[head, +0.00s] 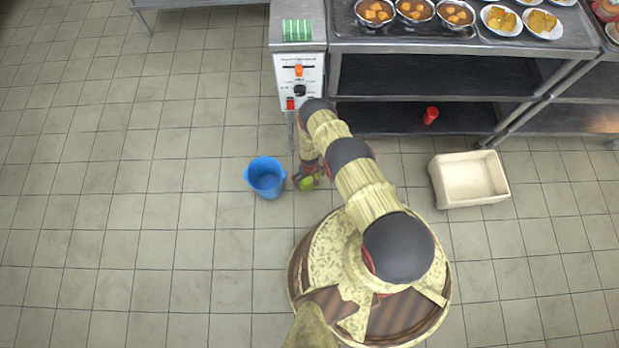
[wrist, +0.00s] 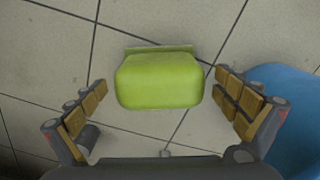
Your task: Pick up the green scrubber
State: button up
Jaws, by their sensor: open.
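The green scrubber (wrist: 160,80) is a lime-green rounded block with a thin green edge along its far side. In the wrist view it appears between the two open fingers of my gripper (wrist: 165,92), with a visible gap on each side. Floor tiles show behind it. In the head view the scrubber (head: 307,184) is a small green patch at the end of my arm, low near the floor, just right of the blue bucket. My gripper (head: 311,178) partly covers it there. I cannot tell its exact height relative to the fingertips.
The blue bucket (head: 266,178) stands close left of my gripper; its side (wrist: 288,108) shows at right in the wrist view. A cream bin (head: 440,188) stands farther right. A steel counter (head: 400,46) with food bowls is behind; a green-striped item (head: 297,30) lies on a panelled unit.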

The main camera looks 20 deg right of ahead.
jog(key=shift+f, duration=0.25)
jog(key=shift+c, duration=0.8)
jog(key=c, duration=1.3)
jog(key=shift+o, duration=0.2)
jog(key=shift+w+r, duration=0.1)
jog(key=shift+r, duration=0.35)
notch_tip(320, 180, up, 2)
jog(key=shift+r+p, duration=0.2)
jog(key=shift+p, duration=0.6)
jog(key=s+d+r+p, duration=0.3)
jog(key=s+r+p, duration=0.4)
jog(key=s, duration=0.6)
notch_tip(320, 180, up, 3)
jog(key=shift+s+f, duration=0.1)
jog(key=shift+s, duration=0.3)
